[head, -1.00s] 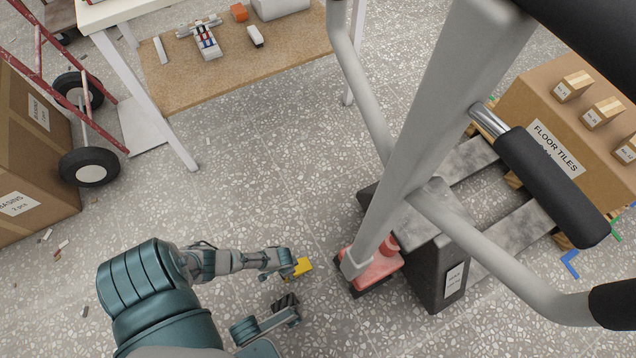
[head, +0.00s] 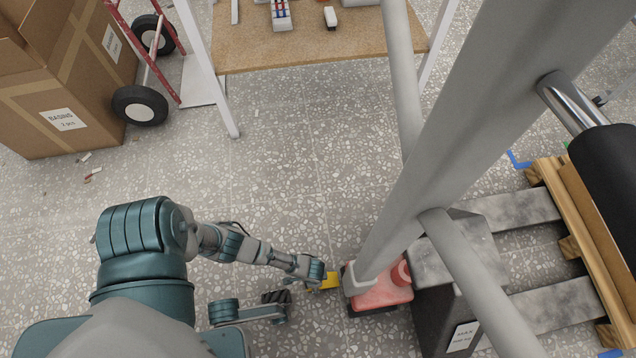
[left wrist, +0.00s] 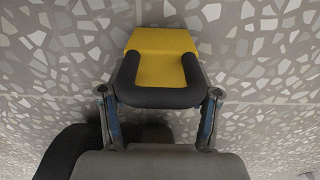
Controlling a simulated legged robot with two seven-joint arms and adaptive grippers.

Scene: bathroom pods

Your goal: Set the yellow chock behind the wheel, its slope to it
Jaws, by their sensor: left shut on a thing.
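My left gripper (head: 314,279) is shut on the yellow chock (head: 329,282), low over the speckled floor. The chock is just left of the pallet truck's red base (head: 380,290). The truck's wheel is mostly hidden under that base; only a dark edge shows low down. I cannot tell whether the chock touches the wheel or the floor, nor which way its slope faces. My right gripper is not in view.
The truck's grey handle column (head: 440,150) rises across the right side, with its forks and a wooden pallet (head: 573,230) beyond. A table (head: 330,54), a red hand truck (head: 140,55) and a carton (head: 60,85) stand at the back. The middle floor is clear.

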